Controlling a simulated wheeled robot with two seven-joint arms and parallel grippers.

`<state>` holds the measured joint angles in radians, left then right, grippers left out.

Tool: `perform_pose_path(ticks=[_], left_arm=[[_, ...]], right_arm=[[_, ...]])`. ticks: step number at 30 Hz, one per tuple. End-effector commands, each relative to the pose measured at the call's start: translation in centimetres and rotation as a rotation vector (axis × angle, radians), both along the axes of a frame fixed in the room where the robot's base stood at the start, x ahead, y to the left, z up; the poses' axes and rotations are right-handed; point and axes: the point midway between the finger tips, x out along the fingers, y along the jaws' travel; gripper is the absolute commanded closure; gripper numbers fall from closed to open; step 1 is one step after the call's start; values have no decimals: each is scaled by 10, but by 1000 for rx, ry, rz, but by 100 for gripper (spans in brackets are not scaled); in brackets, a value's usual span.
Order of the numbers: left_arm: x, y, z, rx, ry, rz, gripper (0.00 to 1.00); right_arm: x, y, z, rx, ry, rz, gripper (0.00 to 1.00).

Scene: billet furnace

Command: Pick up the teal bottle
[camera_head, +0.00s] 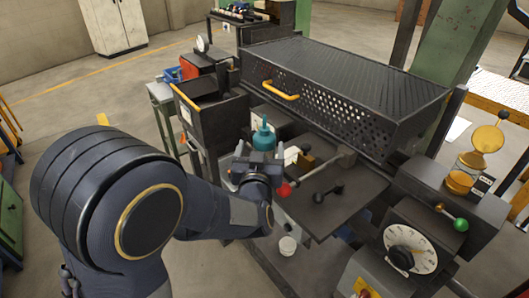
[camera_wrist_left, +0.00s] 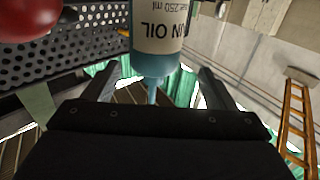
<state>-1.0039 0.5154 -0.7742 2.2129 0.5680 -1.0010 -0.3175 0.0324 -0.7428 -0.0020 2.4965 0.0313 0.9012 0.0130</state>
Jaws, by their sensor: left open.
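The teal bottle (camera_head: 263,138) stands among the machine parts in the head view, just beyond my left gripper (camera_head: 260,156), which hides its lower part. In the left wrist view the teal bottle (camera_wrist_left: 157,62) appears upside down, with a pale label reading "OIL" and "250 ml". Its narrow neck shows between the two spread fingers of my left gripper (camera_wrist_left: 158,75). The fingers are open, with gaps visible on both sides of the neck. I cannot tell whether either finger touches it. My right gripper is not in view.
A perforated dark guard (camera_head: 345,85) with a yellow handle (camera_head: 280,90) rises behind the bottle. A red knob (camera_head: 284,190) is close to the right of my gripper. A dark open bin (camera_head: 212,115) stands at left, and a white cup (camera_head: 288,246) sits lower down.

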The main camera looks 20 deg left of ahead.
Motion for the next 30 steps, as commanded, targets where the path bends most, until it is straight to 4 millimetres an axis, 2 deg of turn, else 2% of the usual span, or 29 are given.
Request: perform_pose_path(ticks=[9, 19, 30], left_arm=[[45, 2, -4, -1, 1, 1, 21], [51, 3, -5, -3, 3, -2, 23], [51, 3, -5, -3, 3, -2, 71]], right_arm=[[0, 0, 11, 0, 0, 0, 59], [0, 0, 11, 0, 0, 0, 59], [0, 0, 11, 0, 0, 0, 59]])
